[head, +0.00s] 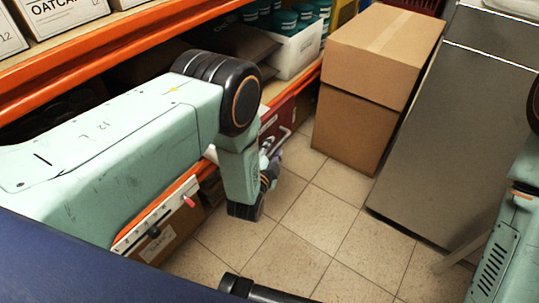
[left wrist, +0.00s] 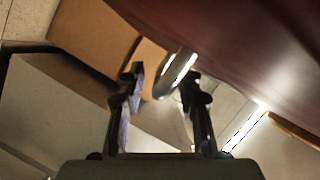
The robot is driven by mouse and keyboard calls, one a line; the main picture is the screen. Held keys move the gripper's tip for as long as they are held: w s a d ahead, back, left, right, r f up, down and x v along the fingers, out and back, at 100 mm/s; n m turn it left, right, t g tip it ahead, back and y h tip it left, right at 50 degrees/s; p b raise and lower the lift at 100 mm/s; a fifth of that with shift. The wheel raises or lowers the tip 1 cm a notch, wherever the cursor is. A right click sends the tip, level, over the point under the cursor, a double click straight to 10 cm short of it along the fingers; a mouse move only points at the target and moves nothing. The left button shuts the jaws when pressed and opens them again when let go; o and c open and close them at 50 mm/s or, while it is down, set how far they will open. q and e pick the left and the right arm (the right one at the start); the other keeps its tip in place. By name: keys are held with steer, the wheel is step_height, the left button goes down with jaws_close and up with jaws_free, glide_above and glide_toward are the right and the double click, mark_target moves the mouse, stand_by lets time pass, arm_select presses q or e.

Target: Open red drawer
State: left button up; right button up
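The red drawer's dark red front (head: 292,112) shows partly in the head view, low in the shelf behind my left wrist. In the left wrist view the drawer front (left wrist: 240,45) fills the upper right. Its curved metal handle (left wrist: 176,72) stands out from the front, between the tips of my left gripper (left wrist: 164,78). The two fingers are apart, with gaps visible beside the handle. In the head view my left gripper (head: 270,168) is small and partly hidden by my wrist, close to the handle (head: 280,140). My right gripper is out of view.
A cardboard box stack (head: 375,75) stands on the tiled floor (head: 310,220) right of the drawer, with a large grey panel (head: 455,130) beyond. Orange shelf beams (head: 110,60) run along the left. A white bin (head: 298,52) holds teal-lidded jars. Floor before the drawer is clear.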

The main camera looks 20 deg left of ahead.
arm_select(q)
steer(key=v, duration=1.1)
steer(key=shift+s, duration=0.35)
steer(key=shift+r, duration=0.1)
steer(key=s+a+f+n+g, duration=0.4)
steer(key=s+f+n+g, duration=0.45)
steer(key=s, duration=0.55)
steer(key=s+a+r+n+g, duration=0.1)
steer(key=s+n+g, duration=0.1)
steer(key=s, duration=0.6)
steer(key=s+a+n+g, duration=0.1)
steer(key=s+a+g, duration=0.1)
steer(key=s+g, duration=0.3)
steer(key=s, duration=0.3)
steer(key=shift+r+n, duration=0.35)
steer(key=shift+r, duration=0.05)
steer(key=shift+a, duration=0.1)
